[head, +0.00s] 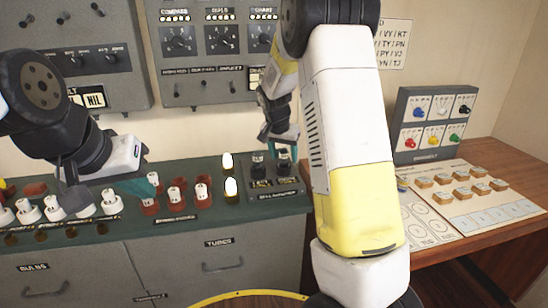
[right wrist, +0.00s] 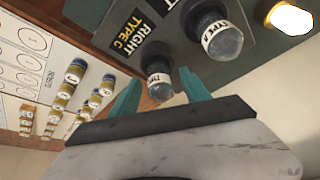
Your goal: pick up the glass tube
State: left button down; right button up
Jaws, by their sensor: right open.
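Two glass tubes with white labelled bands and dark bases stand side by side on a panel marked "RIGHT TYPE C". The tube between my right fingers shows in the right wrist view (right wrist: 159,86); the other tube (right wrist: 222,42) is just beside it. In the head view, they are the right tube (head: 284,164) and the left tube (head: 258,166). My right gripper (right wrist: 165,95) is open, its teal fingertips on either side of the first tube; contact cannot be told. My left gripper (head: 108,195) is open above the white-topped row at the left.
Two glowing lamps (head: 231,187) stand left of the tubes. White bulbs and red sockets (head: 175,195) line the green console (head: 190,225). Wall dials (head: 222,40) are behind.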

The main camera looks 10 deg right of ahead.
jog(key=shift+w+f, duration=0.1)
jog(key=shift+f, duration=0.2)
grip_shut()
jog(key=shift+r, duration=0.15)
